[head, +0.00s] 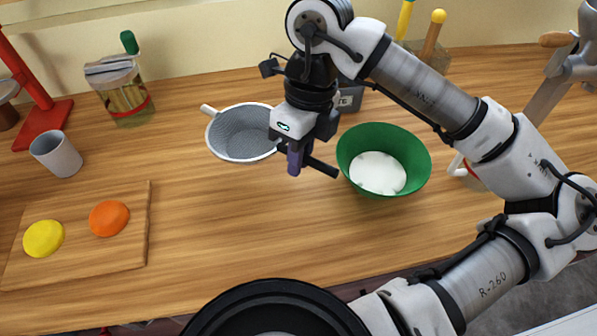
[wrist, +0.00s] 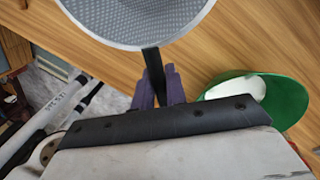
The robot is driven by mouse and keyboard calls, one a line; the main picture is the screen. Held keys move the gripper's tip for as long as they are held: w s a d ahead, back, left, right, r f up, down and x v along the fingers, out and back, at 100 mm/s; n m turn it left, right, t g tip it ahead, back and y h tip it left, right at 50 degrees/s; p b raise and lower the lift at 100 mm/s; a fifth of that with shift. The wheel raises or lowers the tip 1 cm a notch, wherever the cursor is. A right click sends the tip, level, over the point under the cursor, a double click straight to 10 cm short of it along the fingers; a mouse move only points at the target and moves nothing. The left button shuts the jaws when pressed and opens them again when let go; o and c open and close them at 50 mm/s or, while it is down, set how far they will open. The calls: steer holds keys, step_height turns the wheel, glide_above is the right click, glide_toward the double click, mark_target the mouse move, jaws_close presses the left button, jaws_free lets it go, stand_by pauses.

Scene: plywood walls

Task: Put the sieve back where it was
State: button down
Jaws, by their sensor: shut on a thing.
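The sieve (head: 240,133) is a grey mesh bowl with a pale rim and a small white tab at its left, left of my gripper in the head view. In the wrist view the sieve (wrist: 135,15) is at the top, cut off by the edge. My gripper (head: 295,160) is shut on its black handle, which juts out to the right of the fingers. In the wrist view the purple fingers (wrist: 158,88) flank the handle. I cannot tell whether the sieve touches the table. A green bowl (head: 415,160) with white contents stands right of my gripper.
A cutting board (head: 75,265) with yellow and orange pieces lies at front left. A grey cup (head: 57,154), a jar (head: 122,92) and a red stand (head: 42,120) are at left. A dark box (head: 349,99) is partly hidden behind my gripper. The front middle table is clear.

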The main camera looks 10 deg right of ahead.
steer(key=shift+f+p, duration=0.3)
steer(key=shift+f, duration=2.6)
steer(key=shift+f, duration=0.2)
steer(key=c, duration=1.4)
jaws_free()
steer(key=shift+c, duration=0.2)
steer(key=shift+r, duration=0.1)
steer(key=shift+r, duration=0.2)
steer(key=shift+w+d+r, duration=0.1)
steer(key=shift+w+r, duration=0.05)
steer(key=shift+r, duration=0.15)
step_height(320, 180, up, 11)
steer(key=w+d+b, duration=0.1)
steer(key=shift+w+d, duration=0.15)
steer(key=shift+d, duration=0.1)
